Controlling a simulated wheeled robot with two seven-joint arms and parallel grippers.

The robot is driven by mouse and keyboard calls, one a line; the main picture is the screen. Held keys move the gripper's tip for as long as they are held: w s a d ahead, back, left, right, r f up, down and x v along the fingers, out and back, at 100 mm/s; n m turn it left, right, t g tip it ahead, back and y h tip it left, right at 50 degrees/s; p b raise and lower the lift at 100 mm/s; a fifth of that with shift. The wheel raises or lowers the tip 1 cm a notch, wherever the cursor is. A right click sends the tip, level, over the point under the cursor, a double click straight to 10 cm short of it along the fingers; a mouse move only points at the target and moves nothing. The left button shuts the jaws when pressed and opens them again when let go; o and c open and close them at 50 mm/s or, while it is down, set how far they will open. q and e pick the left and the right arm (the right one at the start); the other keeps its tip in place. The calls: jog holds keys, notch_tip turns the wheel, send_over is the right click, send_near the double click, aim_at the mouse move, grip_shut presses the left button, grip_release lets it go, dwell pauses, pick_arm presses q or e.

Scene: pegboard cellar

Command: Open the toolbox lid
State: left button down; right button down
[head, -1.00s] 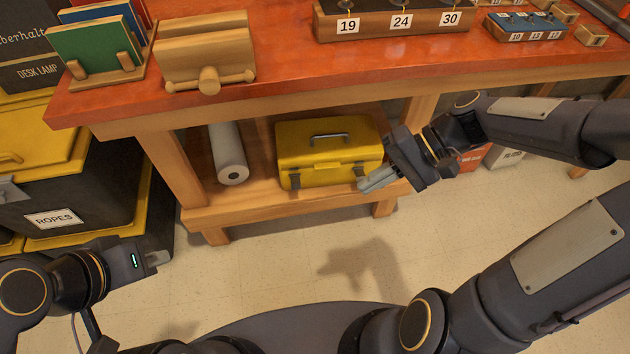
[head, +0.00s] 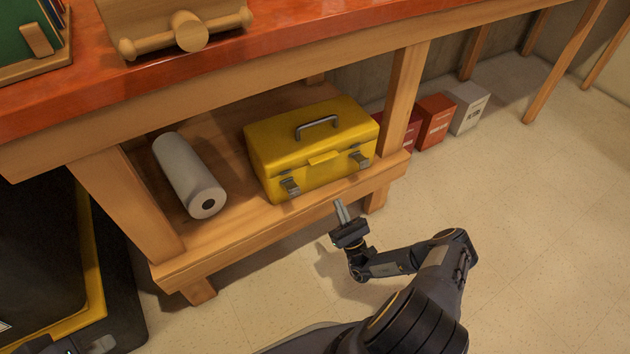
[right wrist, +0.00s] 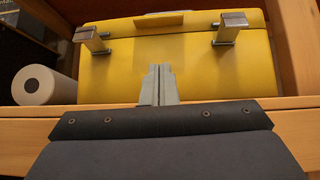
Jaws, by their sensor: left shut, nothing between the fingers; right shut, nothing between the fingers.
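The yellow toolbox (head: 305,150) stands on the low wooden shelf under the bench, its lid down and its grey handle (head: 316,124) on top. Two metal latches, a left one (head: 290,187) and a right one (head: 359,160), sit on its front; I cannot tell if they are fastened. My right gripper (head: 341,209) is shut and empty, in front of the shelf edge and below the right latch. In the right wrist view its fingertips (right wrist: 159,70) point at the toolbox front, between the two latches. My left gripper (head: 102,344) is shut, partly cut off at the bottom left.
A white paper roll (head: 188,175) lies left of the toolbox. The red bench top (head: 290,32) overhangs the shelf (head: 235,232). Wooden legs stand at both shelf ends. Several small boxes (head: 436,120) stand on the floor to the right.

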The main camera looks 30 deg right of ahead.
aim_at(325, 157)
jog(key=w+r+h, duration=0.1)
jog(key=w+r, duration=0.2)
jog(key=w+r+m+h+b, duration=0.1)
jog(key=w+r, duration=0.2)
jog(key=w, duration=0.1)
notch_tip(325, 157, up, 2)
jog(key=shift+s+r, duration=0.1)
jog(key=shift+r, duration=0.8)
